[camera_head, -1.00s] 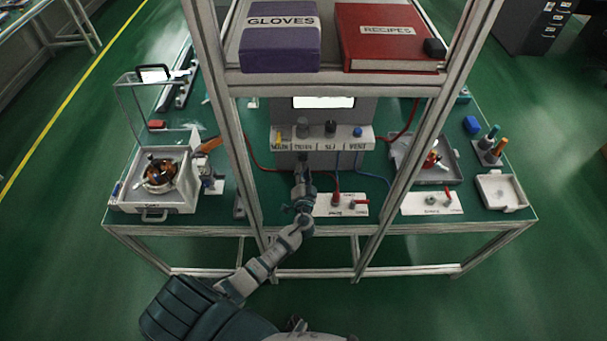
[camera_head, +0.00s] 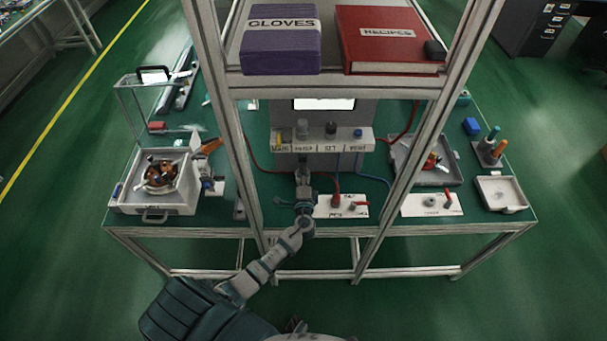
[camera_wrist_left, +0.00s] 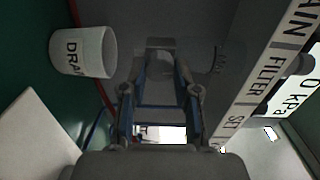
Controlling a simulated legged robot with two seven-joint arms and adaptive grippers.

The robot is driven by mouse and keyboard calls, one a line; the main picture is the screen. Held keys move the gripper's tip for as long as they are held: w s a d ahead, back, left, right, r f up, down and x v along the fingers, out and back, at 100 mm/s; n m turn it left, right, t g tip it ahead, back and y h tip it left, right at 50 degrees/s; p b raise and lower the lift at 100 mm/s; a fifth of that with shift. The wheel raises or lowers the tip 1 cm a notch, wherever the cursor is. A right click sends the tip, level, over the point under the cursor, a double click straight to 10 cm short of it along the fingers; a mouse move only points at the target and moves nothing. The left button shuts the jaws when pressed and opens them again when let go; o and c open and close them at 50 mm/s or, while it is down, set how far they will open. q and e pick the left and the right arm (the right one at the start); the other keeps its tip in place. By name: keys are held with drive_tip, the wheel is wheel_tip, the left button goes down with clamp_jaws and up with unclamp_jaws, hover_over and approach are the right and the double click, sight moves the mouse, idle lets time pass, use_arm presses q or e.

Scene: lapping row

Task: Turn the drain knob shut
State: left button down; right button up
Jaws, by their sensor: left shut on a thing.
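My left gripper (camera_head: 303,172) reaches up under the labelled strip (camera_head: 322,139), below its second place from the left. In the left wrist view its two fingers (camera_wrist_left: 160,72) are closed on a dim grey piece (camera_wrist_left: 160,45), which looks like the drain knob. Most of that knob is hidden by the fingers, and its turned position cannot be read. A dark rounded bowl (camera_wrist_left: 226,60) is just beyond it, beside the FILTER label. A white cup marked DRAIN (camera_wrist_left: 83,52) stands apart to the left. My right gripper is not in view.
A frame with a shelf stands in front, carrying a purple GLOVES box (camera_head: 281,40) and a red RECIPES binder (camera_head: 388,38). Red and blue hoses run to a white plate (camera_head: 328,211) right of the gripper. A lapping machine (camera_head: 158,190) is at left.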

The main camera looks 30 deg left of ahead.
use_arm(q)
drive_tip(key=shift+w+r+m, duration=0.1)
drive_tip(key=shift+m, duration=0.2)
drive_tip(key=c, duration=1)
unclamp_jaws()
drive_tip(key=shift+o, duration=0.7)
drive_tip(key=shift+w+f, duration=0.15)
drive_tip(key=shift+f, duration=0.05)
drive_tip(key=v, duration=1.2)
drive_tip(key=shift+a+f, duration=0.1)
drive_tip(key=shift+a, duration=0.1)
